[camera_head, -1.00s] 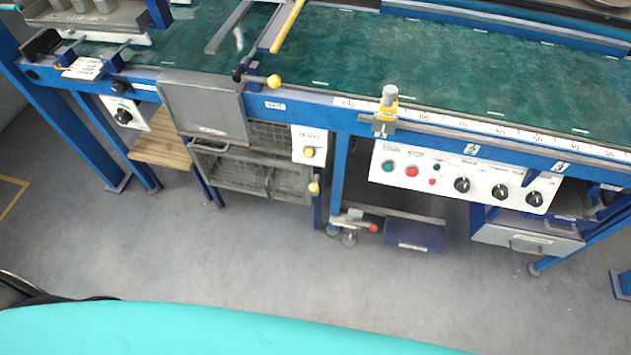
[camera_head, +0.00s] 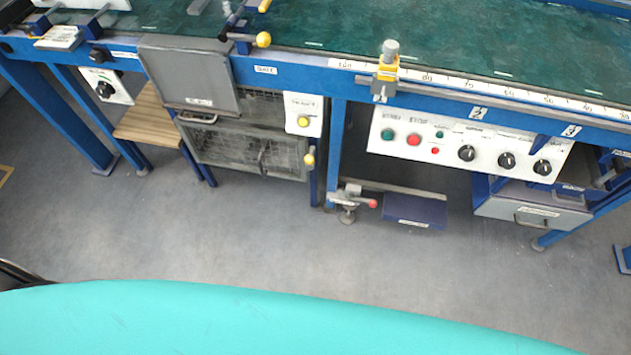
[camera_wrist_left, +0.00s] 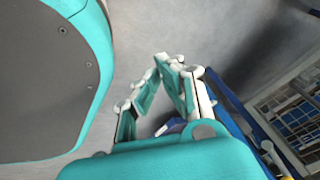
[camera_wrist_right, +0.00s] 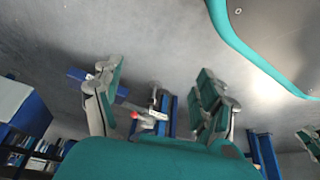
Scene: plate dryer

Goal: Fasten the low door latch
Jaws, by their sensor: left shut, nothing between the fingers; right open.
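A grey mesh door (camera_head: 235,150) sits low under the bench, left of centre in the head view. A small latch with a yellow knob (camera_head: 309,158) is at its right edge, beside the blue post. I cannot tell whether the door is fully closed. The mesh (camera_wrist_left: 298,115) and a yellow knob (camera_wrist_left: 267,146) also show at the right of the left wrist view. My left gripper (camera_wrist_left: 168,62) is shut and empty, apart from them. My right gripper (camera_wrist_right: 160,72) is open and empty. Neither gripper shows in the head view.
A grey panel (camera_head: 188,80) hangs above the mesh door. A white plate with a yellow button (camera_head: 303,121) is above the latch. A red-tipped clamp (camera_head: 355,202) stands low to the right. A control panel (camera_head: 450,145) is farther right. The floor (camera_head: 330,260) in front is clear.

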